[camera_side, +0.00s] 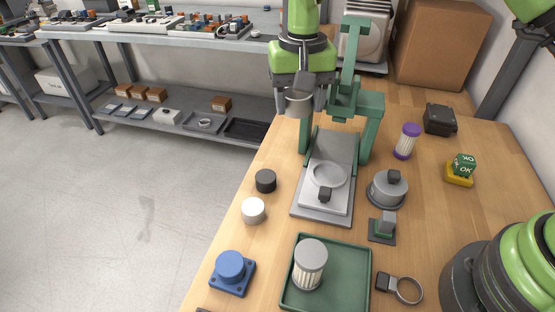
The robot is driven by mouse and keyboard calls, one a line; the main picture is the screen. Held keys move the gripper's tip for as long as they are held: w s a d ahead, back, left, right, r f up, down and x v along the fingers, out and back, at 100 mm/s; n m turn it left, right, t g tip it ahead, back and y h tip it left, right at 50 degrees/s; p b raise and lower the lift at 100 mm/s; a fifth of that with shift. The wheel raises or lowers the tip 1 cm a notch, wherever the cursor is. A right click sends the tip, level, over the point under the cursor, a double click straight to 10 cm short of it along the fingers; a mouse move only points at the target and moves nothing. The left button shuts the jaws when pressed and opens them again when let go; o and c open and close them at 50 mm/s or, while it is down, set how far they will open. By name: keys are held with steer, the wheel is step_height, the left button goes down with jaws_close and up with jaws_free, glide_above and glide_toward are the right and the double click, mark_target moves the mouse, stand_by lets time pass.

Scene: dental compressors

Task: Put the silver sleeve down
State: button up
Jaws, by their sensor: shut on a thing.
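The sleeve is in the air, in front of the green press frame (352,60) and beyond the grey plate (328,208) with a round ring seat (326,174). The fingers cover the sides of the sleeve.
A green tray (355,296) holds a ribbed cylinder with a grey cap (310,262). A black cap (265,181), a white cap (253,211) and a blue flanged part (231,270) stand left. A grey round housing (388,188) and a purple-capped filter (407,141) stand right.

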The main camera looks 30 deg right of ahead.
steer(key=w+a+f+m, duration=0.1)
steer(key=w+a+m, duration=0.1)
steer(key=w, duration=0.1)
steer(key=m, duration=0.3)
glide_above(274, 167)
step_height(274, 167, down, 8)
steer(key=shift+s+f, duration=0.1)
steer(key=shift+f, duration=2.6)
steer(key=shift+f, duration=0.1)
steer(key=o, duration=0.9)
steer(key=shift+o, duration=0.2)
step_height(274, 167, up, 12)
